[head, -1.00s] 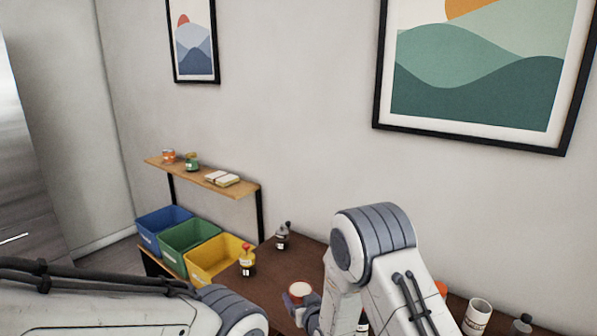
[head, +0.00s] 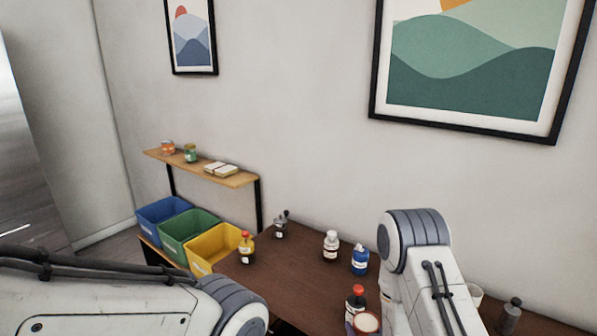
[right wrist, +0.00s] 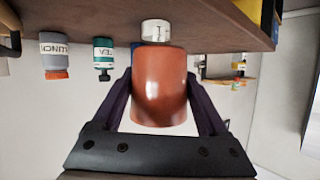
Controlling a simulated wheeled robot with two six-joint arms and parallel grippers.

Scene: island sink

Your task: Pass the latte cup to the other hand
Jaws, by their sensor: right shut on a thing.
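The latte cup (head: 367,323), reddish-brown with a pale cream top, shows at the bottom edge of the head view, partly cut off and beside my right arm. In the right wrist view the glossy cup (right wrist: 160,90) fills the space between the two dark fingers of my right gripper (right wrist: 158,80), which is shut on it. My left arm crosses the lower left of the head view, but its gripper is out of view.
The brown table (head: 300,275) holds a yellow red-capped bottle (head: 247,251), a grey bottle (head: 280,226), a brown bottle (head: 331,246), a blue bottle (head: 360,261) and a red-capped bottle (head: 355,303). Coloured bins (head: 188,236) stand left. The table's middle is clear.

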